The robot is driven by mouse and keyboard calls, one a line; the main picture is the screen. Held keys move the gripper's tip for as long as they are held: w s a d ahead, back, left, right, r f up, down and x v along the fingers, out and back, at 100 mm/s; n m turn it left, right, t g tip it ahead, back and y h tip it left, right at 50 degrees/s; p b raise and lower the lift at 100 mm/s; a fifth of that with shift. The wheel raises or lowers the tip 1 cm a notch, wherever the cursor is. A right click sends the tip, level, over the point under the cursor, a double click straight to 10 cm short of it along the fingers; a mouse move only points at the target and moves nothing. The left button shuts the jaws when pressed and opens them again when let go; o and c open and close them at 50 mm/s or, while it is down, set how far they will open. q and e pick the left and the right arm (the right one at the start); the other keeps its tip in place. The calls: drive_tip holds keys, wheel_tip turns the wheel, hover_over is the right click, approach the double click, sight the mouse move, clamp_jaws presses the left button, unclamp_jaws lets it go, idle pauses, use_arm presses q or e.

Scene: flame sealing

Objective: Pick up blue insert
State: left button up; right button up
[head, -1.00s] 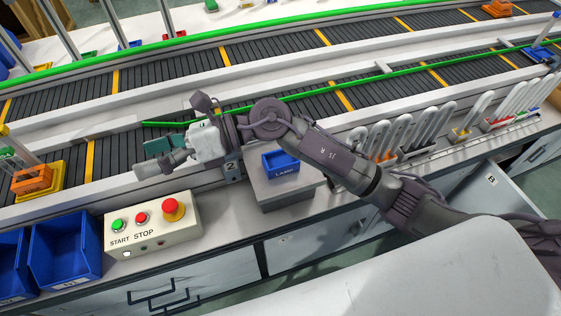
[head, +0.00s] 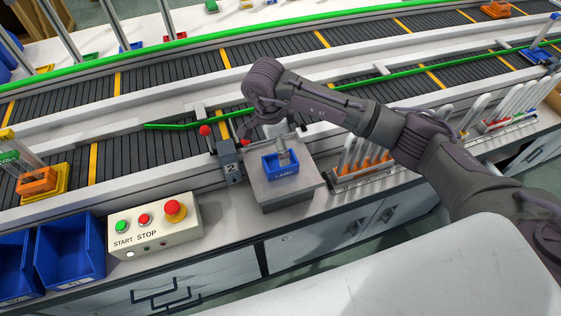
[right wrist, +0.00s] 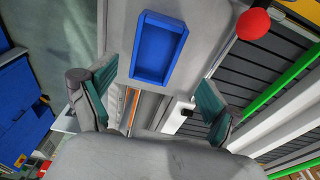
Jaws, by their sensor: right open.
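The blue insert (head: 282,173) is a small open-topped blue tray with lettering on its front. It sits on a grey block (head: 278,195) beside the conveyor. In the right wrist view the insert (right wrist: 155,50) lies ahead of the fingertips, empty inside. My right gripper (head: 286,153) is above the insert and partly in front of its back edge. Its two green-padded fingers are wide apart with nothing between them in the right wrist view (right wrist: 157,95). Whether a finger touches the insert is not clear. My left gripper is not in view.
A red-knobbed post marked 2 (head: 229,162) stands just left of the block. A START/STOP box (head: 153,227) and blue bins (head: 70,246) are further left. A rack of white-handled tools (head: 362,160) stands to the right. The conveyor (head: 150,148) runs behind.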

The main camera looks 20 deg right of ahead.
drive_tip(key=shift+f, duration=0.65)
drive_tip(key=shift+s+f+p, duration=0.2)
drive_tip(key=shift+f+p, duration=0.1)
drive_tip(key=shift+p, duration=0.1)
drive_tip(key=f, duration=0.1)
drive_tip(key=f+p, duration=0.2)
drive_tip(key=shift+s+d+f, duration=0.15)
drive_tip(key=shift+s+f, duration=0.1)
drive_tip(key=shift+f, duration=0.6)
drive_tip(key=shift+w, duration=0.1)
drive_tip(key=c, duration=1.5)
drive_tip(key=shift+r, duration=0.15)
